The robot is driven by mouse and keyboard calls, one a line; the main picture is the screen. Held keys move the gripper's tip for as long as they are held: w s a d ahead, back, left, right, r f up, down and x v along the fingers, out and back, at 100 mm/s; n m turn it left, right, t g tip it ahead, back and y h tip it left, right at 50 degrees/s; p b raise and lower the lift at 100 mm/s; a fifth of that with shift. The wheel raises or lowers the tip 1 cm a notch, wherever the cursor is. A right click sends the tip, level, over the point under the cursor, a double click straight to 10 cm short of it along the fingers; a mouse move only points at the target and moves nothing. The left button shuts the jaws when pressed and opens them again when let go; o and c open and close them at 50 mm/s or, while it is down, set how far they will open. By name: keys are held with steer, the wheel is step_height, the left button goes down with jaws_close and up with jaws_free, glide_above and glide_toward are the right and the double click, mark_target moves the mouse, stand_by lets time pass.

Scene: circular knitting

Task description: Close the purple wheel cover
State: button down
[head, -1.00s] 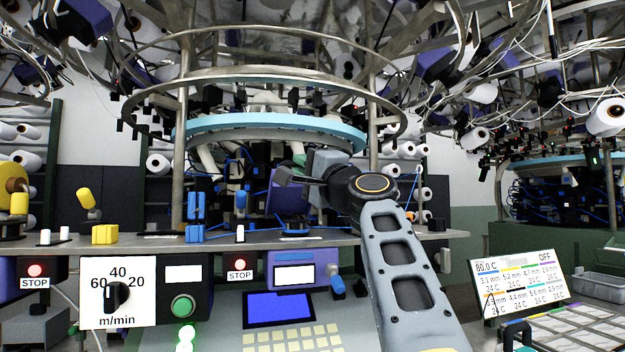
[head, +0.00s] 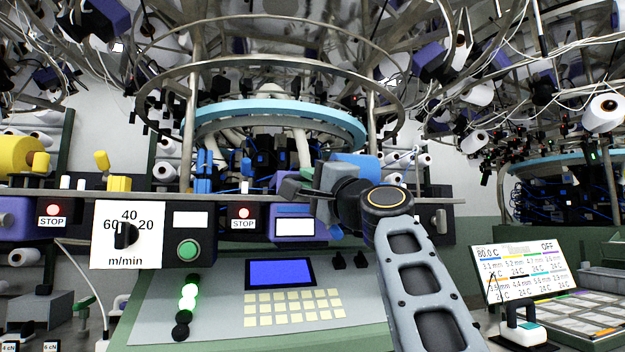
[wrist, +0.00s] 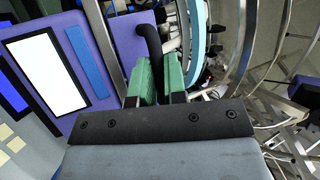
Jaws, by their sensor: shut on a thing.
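The purple wheel cover (wrist: 125,35) shows in the wrist view as a flat purple panel beside the purple housing with a white label (wrist: 45,75). A curved black handle (wrist: 150,42) stands up from the cover. My gripper (wrist: 160,82) has its green fingers on either side of this handle, shut on it. In the head view my gripper (head: 295,186) is just above the purple housing (head: 290,209) on the machine's front table. The cover is mostly hidden there by my gripper and wrist. I cannot tell whether its edge lies flush.
The table edge (head: 130,196) carries yellow and blue fittings. Stop buttons, a speed dial (head: 126,236) and a keypad panel (head: 293,302) sit below. The light-blue ring (head: 280,112) and metal hoops stand behind my gripper. A display board (head: 520,270) is at right.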

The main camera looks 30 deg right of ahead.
steer(key=c, duration=1.5)
jaws_free()
steer(key=shift+w+d+f, duration=0.15)
steer(key=shift+w+f, duration=0.15)
steer(key=shift+w, duration=0.2)
steer(key=o, duration=0.3)
steer(key=shift+o, duration=0.2)
steer(key=shift+s, duration=0.1)
steer(key=b+v, duration=0.2)
steer(key=v, duration=1.1)
steer(key=shift+s+b, duration=0.35)
steer(key=shift+s, duration=0.1)
steer(key=shift+r, duration=0.1)
